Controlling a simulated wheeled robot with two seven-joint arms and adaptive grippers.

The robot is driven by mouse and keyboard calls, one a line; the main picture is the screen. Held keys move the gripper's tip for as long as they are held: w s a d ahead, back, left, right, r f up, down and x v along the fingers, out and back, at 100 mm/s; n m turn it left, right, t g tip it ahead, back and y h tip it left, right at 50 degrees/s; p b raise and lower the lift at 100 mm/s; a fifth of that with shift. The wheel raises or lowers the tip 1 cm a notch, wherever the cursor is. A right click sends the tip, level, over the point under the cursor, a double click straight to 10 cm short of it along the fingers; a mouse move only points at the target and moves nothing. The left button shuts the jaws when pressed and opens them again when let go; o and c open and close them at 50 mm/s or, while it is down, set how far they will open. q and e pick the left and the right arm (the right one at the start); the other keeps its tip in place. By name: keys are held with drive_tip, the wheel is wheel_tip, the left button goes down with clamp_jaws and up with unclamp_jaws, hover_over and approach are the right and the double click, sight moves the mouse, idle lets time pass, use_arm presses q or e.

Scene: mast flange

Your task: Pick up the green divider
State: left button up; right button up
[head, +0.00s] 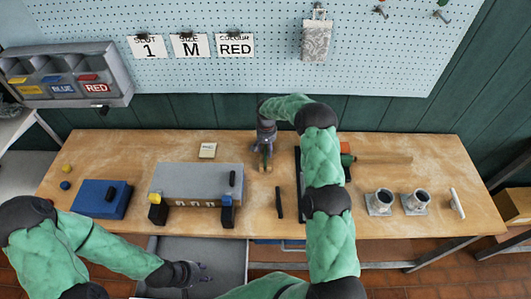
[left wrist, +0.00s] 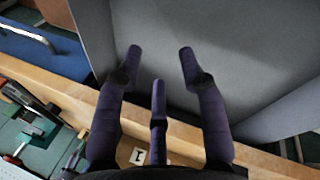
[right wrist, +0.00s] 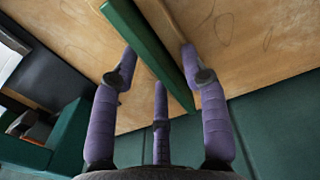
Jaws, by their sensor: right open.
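The green divider (right wrist: 150,45) is a long, thin green bar in the right wrist view. It runs slantwise between the spread fingers of my right gripper (right wrist: 159,54), over the wooden tabletop. I cannot tell whether either finger touches it. In the head view my right gripper (head: 265,163) points down at the back middle of the table, and the divider is mostly hidden there. My left gripper (left wrist: 160,52) is open and empty by the grey drawer (left wrist: 245,45). In the head view this left gripper (head: 203,279) is low, in front of the table.
On the table (head: 110,155) stand a blue box (head: 92,203), a grey box (head: 200,175) with dark clamps, a black bar (head: 279,202), and two metal cups (head: 383,197) (head: 418,198) at right. A pegboard (head: 270,70) with cards and a labelled bin rack (head: 115,75) are behind.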

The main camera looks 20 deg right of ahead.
drive_tip(key=shift+f, duration=0.35)
drive_tip(key=shift+c, duration=0.3)
clamp_jaws()
drive_tip(key=shift+r, duration=0.2)
